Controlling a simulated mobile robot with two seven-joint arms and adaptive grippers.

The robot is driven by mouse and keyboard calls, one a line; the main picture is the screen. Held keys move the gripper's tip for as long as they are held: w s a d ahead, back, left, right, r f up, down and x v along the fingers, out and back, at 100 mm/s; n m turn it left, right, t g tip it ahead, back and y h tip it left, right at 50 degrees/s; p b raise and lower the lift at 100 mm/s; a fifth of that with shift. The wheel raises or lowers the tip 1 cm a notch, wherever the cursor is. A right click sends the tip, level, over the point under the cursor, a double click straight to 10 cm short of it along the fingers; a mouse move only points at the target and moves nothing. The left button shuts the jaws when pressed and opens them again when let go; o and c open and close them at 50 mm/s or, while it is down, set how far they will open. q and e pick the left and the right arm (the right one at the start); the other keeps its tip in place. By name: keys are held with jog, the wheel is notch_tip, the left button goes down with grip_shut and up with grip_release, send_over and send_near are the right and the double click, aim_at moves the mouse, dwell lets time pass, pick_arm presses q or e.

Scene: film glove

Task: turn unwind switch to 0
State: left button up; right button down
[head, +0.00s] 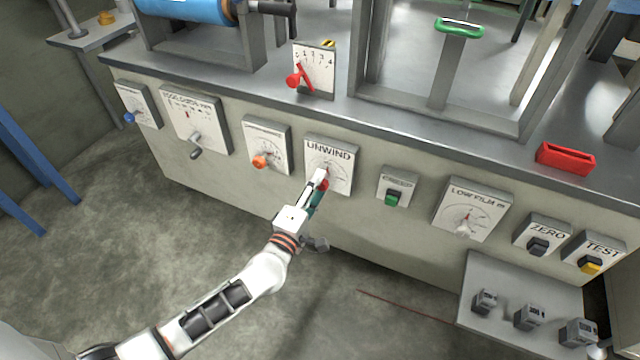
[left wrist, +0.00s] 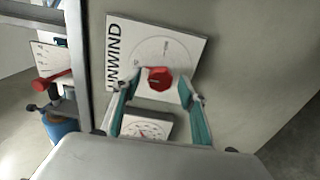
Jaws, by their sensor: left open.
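The unwind switch is a white panel (head: 341,153) marked UNWIND on the front of the machine, with a red knob (head: 324,185) low on its dial. In the left wrist view the panel (left wrist: 184,38) and the red knob (left wrist: 160,78) show clearly. My left gripper (head: 320,186) is at the panel and partly covers the knob in the head view. In the left wrist view its teal fingers (left wrist: 156,100) stand open, one on each side of the knob, with gaps between. The knob's exact setting is too small to read. My right gripper is not in view.
An orange-knob panel (head: 267,146) is to the left of the unwind panel, and a green-button panel (head: 397,186) is to the right. A low-film dial (head: 472,211) is farther right. A grey shelf (head: 490,265) juts out at lower right. The floor in front is mostly clear.

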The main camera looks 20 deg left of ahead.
pick_arm(q)
jog(key=s, duration=1)
jog(key=shift+s+a, duration=0.2)
jog(key=shift+s, duration=0.05)
